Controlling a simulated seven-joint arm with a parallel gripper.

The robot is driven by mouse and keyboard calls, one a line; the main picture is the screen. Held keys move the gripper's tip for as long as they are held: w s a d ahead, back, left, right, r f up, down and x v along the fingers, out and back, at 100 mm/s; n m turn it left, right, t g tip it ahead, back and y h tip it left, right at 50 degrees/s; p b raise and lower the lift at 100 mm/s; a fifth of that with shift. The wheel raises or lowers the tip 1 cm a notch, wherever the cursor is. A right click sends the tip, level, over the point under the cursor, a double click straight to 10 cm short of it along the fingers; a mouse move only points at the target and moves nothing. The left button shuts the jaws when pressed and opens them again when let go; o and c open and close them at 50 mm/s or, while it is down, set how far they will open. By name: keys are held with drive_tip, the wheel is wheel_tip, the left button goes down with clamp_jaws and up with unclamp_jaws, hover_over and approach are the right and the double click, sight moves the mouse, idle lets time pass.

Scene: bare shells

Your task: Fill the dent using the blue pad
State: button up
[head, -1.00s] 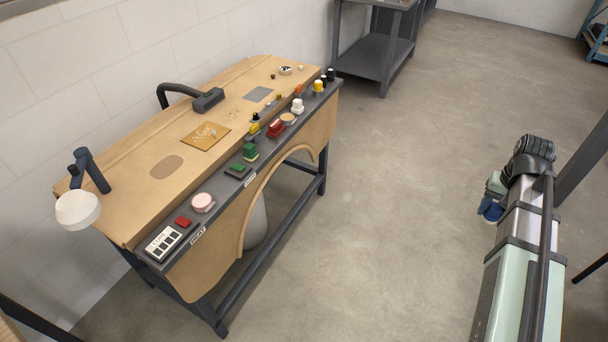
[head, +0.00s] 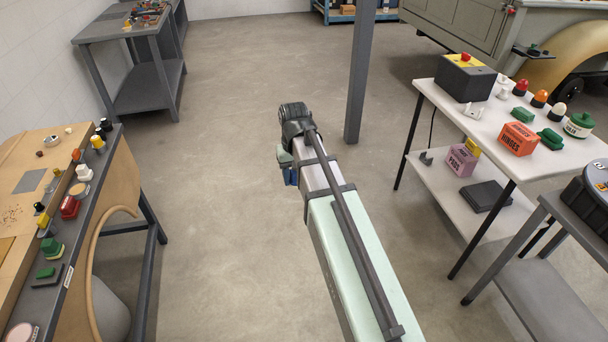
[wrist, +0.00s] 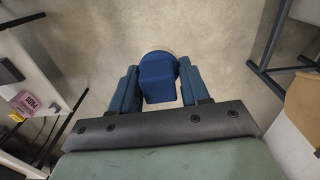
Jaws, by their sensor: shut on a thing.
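My gripper (wrist: 158,88) is shut on the blue pad (wrist: 158,78), a dark blue block held between the two blue fingers in the wrist view. A pale rounded edge shows just behind the pad. Bare floor lies beyond it. In the head view my gripper (head: 289,172) is at the far end of my arm, small and partly hidden by it, over open floor between the benches. I cannot make out the dent in either view. A gold fender (head: 553,50) on a grey-green vehicle (head: 470,35) stands at the back right, and no dent can be told on it.
A wooden bench (head: 28,150) with pads and knobs along its dark edge stands left. A white table (head: 455,100) with boxes stands right, a grey table (head: 560,245) nearer. A grey post (head: 360,75) rises behind my arm. The floor (head: 225,220) between is clear.

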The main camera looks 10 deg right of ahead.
drive_tip(key=s+a+n, duration=0.3)
drive_tip(key=a, duration=1.4)
wheel_tip(320, 180, up, 4)
drive_tip(key=n, duration=0.5)
hover_over(18, 334)
drive_tip(key=shift+f, duration=0.15)
drive_tip(key=shift+f, duration=0.15)
drive_tip(key=shift+f, duration=2.8)
drive_tip(key=shift+f, duration=0.6)
